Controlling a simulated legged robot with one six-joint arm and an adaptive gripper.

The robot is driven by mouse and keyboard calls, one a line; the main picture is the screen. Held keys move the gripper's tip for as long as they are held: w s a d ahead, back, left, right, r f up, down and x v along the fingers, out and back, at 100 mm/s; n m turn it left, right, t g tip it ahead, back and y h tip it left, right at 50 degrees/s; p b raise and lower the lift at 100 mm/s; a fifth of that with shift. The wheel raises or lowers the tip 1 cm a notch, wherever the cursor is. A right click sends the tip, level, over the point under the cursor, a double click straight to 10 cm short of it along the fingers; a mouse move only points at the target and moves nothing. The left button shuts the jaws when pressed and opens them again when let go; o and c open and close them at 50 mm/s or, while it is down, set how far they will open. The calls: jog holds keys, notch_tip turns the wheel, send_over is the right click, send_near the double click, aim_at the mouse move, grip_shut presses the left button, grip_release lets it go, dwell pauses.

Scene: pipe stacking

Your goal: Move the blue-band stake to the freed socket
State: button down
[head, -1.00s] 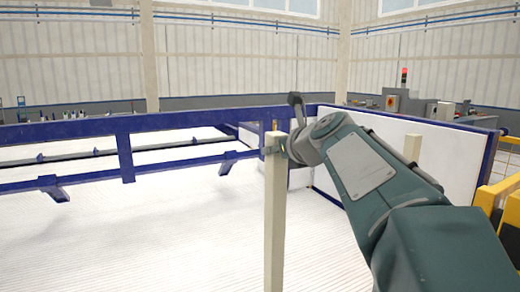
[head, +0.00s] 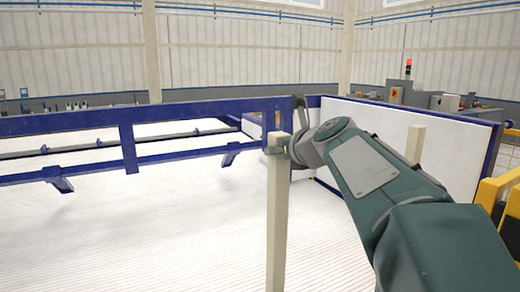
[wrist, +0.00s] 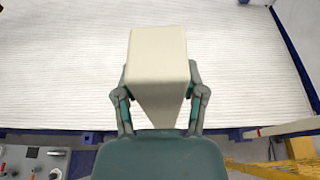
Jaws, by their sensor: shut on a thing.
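A pale cream square stake (head: 277,225) stands upright in the head view, its lower end cut off by the picture's bottom edge. My gripper (head: 282,147) is shut on it near its top. In the wrist view, the stake (wrist: 158,65) fills the space between the two fingers, seen end-on. No blue band shows on the part in view. A second pale post (head: 415,145) stands upright to the right, partly behind my arm. No socket is visible in either view.
A blue rail frame (head: 128,145) runs across the left and middle. A white panel with blue edging (head: 375,125) stands behind my arm. Yellow railing (head: 490,190) is at the right edge. The ribbed white floor (head: 150,235) looks clear left of the stake.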

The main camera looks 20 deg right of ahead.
jog(key=shift+f, duration=1.05)
jog(key=shift+c, duration=1)
grip_release()
jog(key=shift+o, duration=0.6)
jog(key=shift+f, duration=0.15)
